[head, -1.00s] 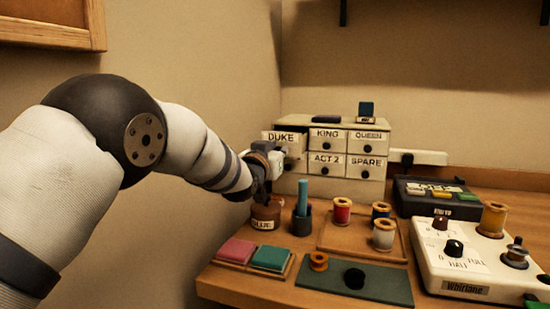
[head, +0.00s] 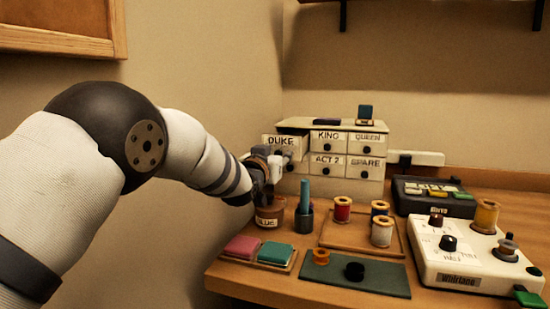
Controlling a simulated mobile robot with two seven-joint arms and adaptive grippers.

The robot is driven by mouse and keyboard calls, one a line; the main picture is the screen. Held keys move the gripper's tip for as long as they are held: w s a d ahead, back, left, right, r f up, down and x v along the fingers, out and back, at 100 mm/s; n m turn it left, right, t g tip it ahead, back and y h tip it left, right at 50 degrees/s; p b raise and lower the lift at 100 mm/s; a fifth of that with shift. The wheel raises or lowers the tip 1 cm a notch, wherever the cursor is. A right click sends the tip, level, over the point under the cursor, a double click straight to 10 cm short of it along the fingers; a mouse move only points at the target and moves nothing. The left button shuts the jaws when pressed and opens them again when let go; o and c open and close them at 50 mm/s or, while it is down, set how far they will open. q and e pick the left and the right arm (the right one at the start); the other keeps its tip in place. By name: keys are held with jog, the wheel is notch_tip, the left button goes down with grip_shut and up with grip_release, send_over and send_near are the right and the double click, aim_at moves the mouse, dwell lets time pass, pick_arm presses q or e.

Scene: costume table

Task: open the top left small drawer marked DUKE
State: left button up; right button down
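The small drawer cabinet (head: 348,125) stands at the back left of the table. The drawer marked DUKE (head: 282,142), at its top left, sticks out in front of the neighbouring fronts, with a dark gap behind its face. My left gripper (head: 276,163) is at the lower part of this drawer's front. Its fingertips and the DUKE knob are too small and covered to make out, so I cannot tell whether it is shut on the knob. My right gripper is not in view.
The drawers KING (head: 327,136), QUEEN (head: 368,139), ACT 2 (head: 326,160) and SPARE (head: 367,163) look shut. A glue pot (head: 269,213) and a cup with a teal stick (head: 304,219) stand just below my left gripper. Thread spools and control boxes fill the right.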

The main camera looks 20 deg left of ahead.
pick_arm(q)
jog(key=s, duration=1.2)
jog(key=shift+a, duration=0.2)
